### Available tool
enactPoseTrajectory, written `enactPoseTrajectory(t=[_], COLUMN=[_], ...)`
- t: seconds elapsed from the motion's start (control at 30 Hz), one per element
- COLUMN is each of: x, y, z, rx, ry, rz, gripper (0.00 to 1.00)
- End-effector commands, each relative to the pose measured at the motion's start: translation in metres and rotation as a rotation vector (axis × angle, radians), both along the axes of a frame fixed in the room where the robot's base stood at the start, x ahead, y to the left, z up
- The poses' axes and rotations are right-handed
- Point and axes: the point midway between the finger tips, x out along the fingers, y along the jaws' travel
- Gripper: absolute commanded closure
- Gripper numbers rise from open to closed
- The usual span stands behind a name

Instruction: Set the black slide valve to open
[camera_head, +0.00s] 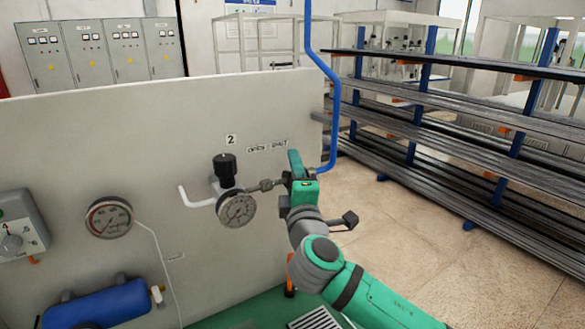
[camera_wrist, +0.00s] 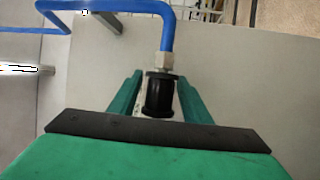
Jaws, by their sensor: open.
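The black slide valve (camera_wrist: 159,97) shows in the wrist view as a short black sleeve, with a metal fitting and a blue hose beyond it. My gripper (camera_wrist: 160,88) is open, with one green finger on each side of the sleeve. I cannot tell whether either finger touches it. In the head view my gripper (camera_head: 298,178) is at the pipe line right of the gauge, below the OPEN and SHUT labels (camera_head: 267,146), and it hides the valve. The slide position cannot be read.
A gauge (camera_head: 237,208) with a black knob (camera_head: 225,168) above it is left of my gripper, on the grey panel (camera_head: 130,160). The blue hose (camera_head: 335,100) rises close to my gripper. A pipe rack (camera_head: 450,130) stands at the right. Bare floor lies between.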

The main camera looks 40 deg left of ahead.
Motion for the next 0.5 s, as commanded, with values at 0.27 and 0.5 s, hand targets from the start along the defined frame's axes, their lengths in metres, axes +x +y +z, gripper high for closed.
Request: enactPoseTrajectory(t=[0.27,0.5], x=[0.0111,0.0105], y=[0.007,0.0077], z=[0.0021,0.0021], rx=[0.0,0.0], ry=[0.0,0.0], rz=[-0.005,-0.003], gripper=[0.56,0.66])
